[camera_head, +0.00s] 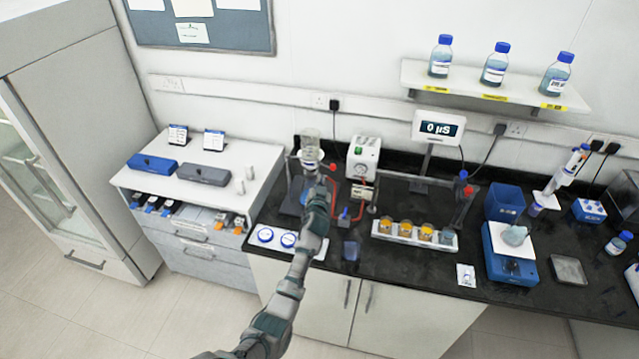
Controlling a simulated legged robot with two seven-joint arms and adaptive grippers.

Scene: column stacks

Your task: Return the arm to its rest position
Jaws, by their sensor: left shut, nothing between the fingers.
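My left arm reaches in from the bottom, up and over the front edge of the black bench (400,268). My left gripper (323,181) is at its far end, above the bench near the apparatus with a clear glass vessel (311,146). It looks shut, with nothing held. The gripper and forearm hide part of the bench and apparatus behind them; I cannot tell whether the fingers touch anything. My right gripper is not in view.
Right of my gripper stand a white pump-like box (363,158) with red tubing, a rack of orange-filled cups (415,234) and a blue instrument (508,254). A white tray with blue-lidded dishes (265,236) lies left of my forearm. Shelf bottles (495,64) stand above.

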